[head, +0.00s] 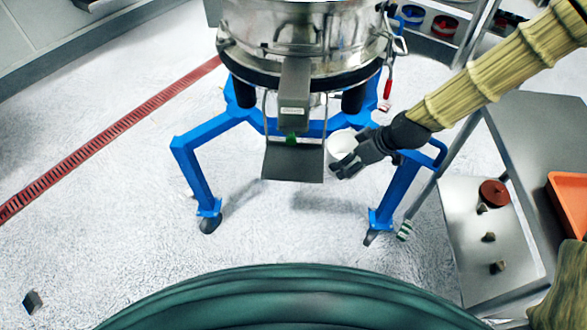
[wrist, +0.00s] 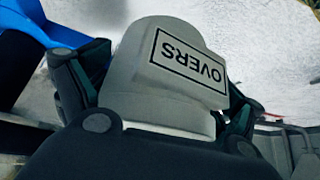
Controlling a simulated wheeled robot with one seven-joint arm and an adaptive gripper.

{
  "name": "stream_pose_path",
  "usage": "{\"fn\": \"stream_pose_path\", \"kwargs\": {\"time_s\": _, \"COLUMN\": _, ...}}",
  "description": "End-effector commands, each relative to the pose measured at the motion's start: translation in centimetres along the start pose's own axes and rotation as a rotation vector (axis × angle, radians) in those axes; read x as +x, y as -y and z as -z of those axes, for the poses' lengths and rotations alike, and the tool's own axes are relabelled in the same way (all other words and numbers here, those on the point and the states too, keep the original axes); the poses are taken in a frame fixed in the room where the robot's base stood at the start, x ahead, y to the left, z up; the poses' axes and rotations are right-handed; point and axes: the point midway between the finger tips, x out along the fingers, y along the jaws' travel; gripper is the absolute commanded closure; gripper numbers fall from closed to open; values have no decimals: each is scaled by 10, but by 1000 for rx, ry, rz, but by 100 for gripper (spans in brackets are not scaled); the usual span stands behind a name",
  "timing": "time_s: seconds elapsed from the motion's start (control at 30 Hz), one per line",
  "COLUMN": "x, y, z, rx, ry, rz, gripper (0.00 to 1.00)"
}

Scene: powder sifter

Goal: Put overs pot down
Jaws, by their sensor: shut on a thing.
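The overs pot is a pale grey pot with a raised plate lettered OVERS, seen upside down in the wrist view (wrist: 150,88). In the head view the pot (head: 342,146) is white and partly hidden by my gripper (head: 350,163). My gripper is shut on it, with one dark finger on either side in the wrist view. The pot is held in the air, just right of a grey hanging shelf (head: 292,163) under the sifter's chute. I cannot tell whether the pot touches the shelf.
The steel sifter (head: 300,40) stands on a blue wheeled frame (head: 195,175). At right are a grey bench with a red knob (head: 494,193) and an orange tray (head: 570,200). A red floor drain (head: 110,135) runs at left. The floor in front is mostly clear.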

Motion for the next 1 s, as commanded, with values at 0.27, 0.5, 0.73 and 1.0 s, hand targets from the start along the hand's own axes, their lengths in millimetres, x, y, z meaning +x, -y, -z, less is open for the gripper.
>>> {"fn": "stream_pose_path", "kwargs": {"time_s": 0.27, "x": 25, "y": 2, "z": 10, "rx": -24, "ry": -1, "rz": 11, "gripper": 34}}
{"fn": "stream_pose_path", "kwargs": {"time_s": 0.5, "x": 67, "y": 3, "z": 34, "rx": -22, "ry": -1, "rz": 10, "gripper": 34}}
{"fn": "stream_pose_path", "kwargs": {"time_s": 0.73, "x": 102, "y": 4, "z": 54, "rx": -21, "ry": -1, "rz": 10, "gripper": 34}}
{"fn": "stream_pose_path", "kwargs": {"time_s": 1.0, "x": 116, "y": 4, "z": 62, "rx": -20, "ry": -2, "rz": 9, "gripper": 34}}
